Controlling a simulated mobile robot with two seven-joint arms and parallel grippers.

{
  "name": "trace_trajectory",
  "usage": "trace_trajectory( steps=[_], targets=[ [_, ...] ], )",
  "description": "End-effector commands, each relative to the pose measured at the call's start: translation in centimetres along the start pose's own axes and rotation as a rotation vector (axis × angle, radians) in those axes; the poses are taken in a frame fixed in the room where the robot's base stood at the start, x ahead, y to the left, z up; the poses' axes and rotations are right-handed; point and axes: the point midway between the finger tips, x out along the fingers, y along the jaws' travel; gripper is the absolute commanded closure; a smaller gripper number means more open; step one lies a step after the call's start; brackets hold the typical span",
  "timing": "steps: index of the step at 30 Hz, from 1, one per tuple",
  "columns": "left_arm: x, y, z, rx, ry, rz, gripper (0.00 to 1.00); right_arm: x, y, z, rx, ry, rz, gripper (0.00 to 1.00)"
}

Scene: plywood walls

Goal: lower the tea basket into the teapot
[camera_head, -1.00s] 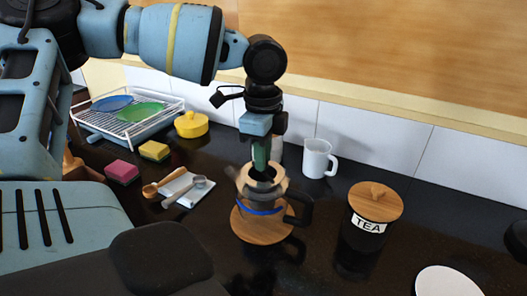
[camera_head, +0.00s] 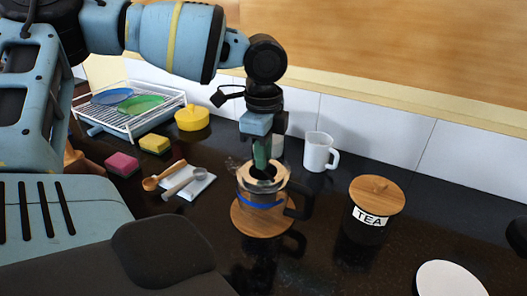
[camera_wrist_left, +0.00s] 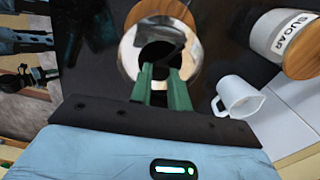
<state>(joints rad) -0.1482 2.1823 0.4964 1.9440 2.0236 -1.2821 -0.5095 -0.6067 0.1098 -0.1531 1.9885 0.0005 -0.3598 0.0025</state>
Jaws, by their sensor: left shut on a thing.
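The glass teapot (camera_head: 264,201) has a blue band and a dark handle on its right. It stands on a round wooden board (camera_head: 246,225), and shows from above in the wrist view (camera_wrist_left: 128,55). My left gripper (camera_head: 262,162) points down over its mouth, its green fingers (camera_wrist_left: 164,84) close together and shut on the tea basket. The dark basket (camera_wrist_left: 158,52) shows at the teapot's open mouth, within its rim. How deep it sits is hidden by the fingers and the glass.
A white mug (camera_head: 317,152) stands behind and right of the teapot. A TEA canister (camera_head: 370,217) with a wooden lid is to the right. A spoon rest (camera_head: 196,185) with spoons, sponges (camera_head: 122,165) and a dish rack (camera_head: 128,121) are to the left. A SUGAR canister (camera_wrist_left: 272,36) shows too.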

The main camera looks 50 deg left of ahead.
Motion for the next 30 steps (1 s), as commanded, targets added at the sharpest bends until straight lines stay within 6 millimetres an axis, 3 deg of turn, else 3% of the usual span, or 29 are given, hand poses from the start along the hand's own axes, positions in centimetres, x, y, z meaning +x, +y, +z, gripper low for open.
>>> trace_trajectory(
  steps=[11,12,17,23,27,30],
  targets=[
    [0.56,0.00,0.00,0.000,0.000,0.001,1.00,0.03,0.03,0.15,-0.001,-0.002,0.000,0.64],
    [0.56,0.00,0.00,0.000,0.000,0.001,0.81,0.03,0.04,0.16,-0.002,-0.003,0.000,0.64],
    [0.56,0.01,0.00,0.000,0.000,0.001,0.60,0.02,0.10,0.19,-0.004,-0.003,-0.001,0.64],
    [0.55,0.01,0.00,0.000,0.000,0.001,0.57,0.01,0.15,0.21,-0.007,-0.004,-0.001,0.64],
    [0.55,0.01,0.00,0.000,0.000,0.001,0.41,0.01,0.14,0.22,-0.006,-0.004,-0.001,0.64],
    [0.54,0.00,0.00,0.000,0.000,0.001,0.38,0.01,0.14,0.22,-0.006,-0.004,-0.001,0.64]
  ],
)
